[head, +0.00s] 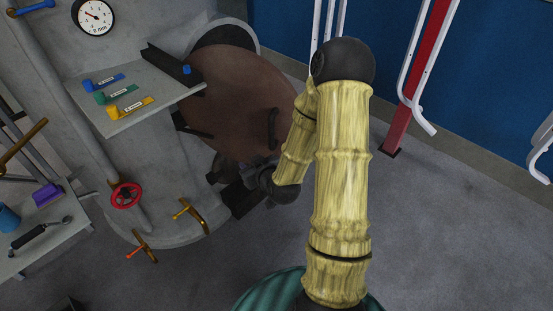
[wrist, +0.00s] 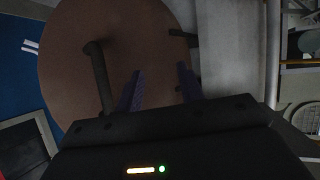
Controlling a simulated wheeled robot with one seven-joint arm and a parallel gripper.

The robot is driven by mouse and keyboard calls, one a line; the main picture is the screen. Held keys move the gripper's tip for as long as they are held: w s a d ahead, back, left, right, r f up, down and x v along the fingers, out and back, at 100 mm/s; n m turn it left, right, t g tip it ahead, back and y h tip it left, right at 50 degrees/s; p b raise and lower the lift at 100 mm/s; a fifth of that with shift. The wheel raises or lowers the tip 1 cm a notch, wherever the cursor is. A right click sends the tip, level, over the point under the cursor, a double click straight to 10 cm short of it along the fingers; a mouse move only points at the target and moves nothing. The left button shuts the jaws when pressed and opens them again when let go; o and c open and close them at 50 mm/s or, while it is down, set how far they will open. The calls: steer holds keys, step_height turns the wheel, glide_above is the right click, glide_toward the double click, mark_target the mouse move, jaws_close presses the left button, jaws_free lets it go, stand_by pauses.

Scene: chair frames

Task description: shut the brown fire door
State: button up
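The brown fire door (head: 235,95) is a round disc on the grey boiler. It stands open, swung away from a dark round opening (head: 225,36) that shows above it. A dark bar handle (head: 272,128) is on its right side; it also shows in the wrist view (wrist: 99,76), left of the fingers. My gripper (head: 232,168) is low by the door's lower edge, partly hidden by my arm. In the wrist view my gripper (wrist: 160,90) has its two fingers apart with nothing between them, in front of the brown face (wrist: 140,35). Contact cannot be told.
A grey shelf (head: 150,110) with several coloured tags juts out left of the door. A red valve wheel (head: 126,195) and brass taps (head: 187,213) are lower left. A side table (head: 45,235) holds tools. A red post (head: 420,80) and white rails stand right. The floor between is clear.

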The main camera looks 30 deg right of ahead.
steer(key=d+m+t+h+b, duration=0.1)
steer(key=d+m+t+h, duration=0.3)
steer(key=d, duration=0.4)
steer(key=shift+s+m+t+h+b, duration=0.25)
steer(key=shift+m+t+h+b, duration=0.15)
steer(key=shift+h, duration=0.4)
steer(key=shift+w, duration=0.1)
